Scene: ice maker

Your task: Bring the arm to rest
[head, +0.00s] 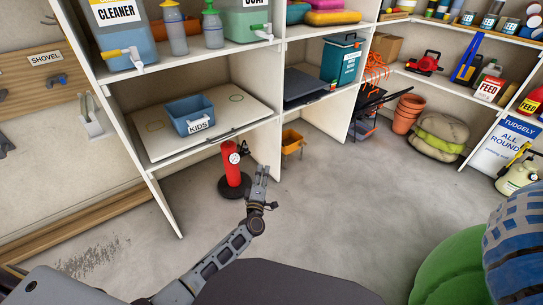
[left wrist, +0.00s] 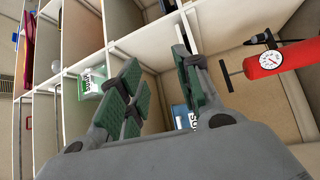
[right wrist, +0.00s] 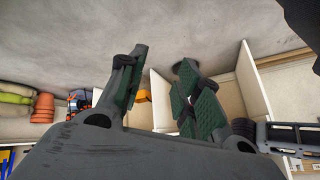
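My left gripper (head: 262,178) is at the end of my grey arm, which reaches up from the lower left in the head view. It is just right of the red pump in that picture. In the left wrist view its green-padded fingers (left wrist: 157,88) stand apart with nothing between them. My right gripper is not visible in the head view. In the right wrist view its fingers (right wrist: 160,85) are spread and empty, with floor and shelf panels beyond.
A blue KIDS bin (head: 190,114) sits on a shelf. Clay pots (head: 407,113) stand farther right. Open floor (head: 340,215) lies between.

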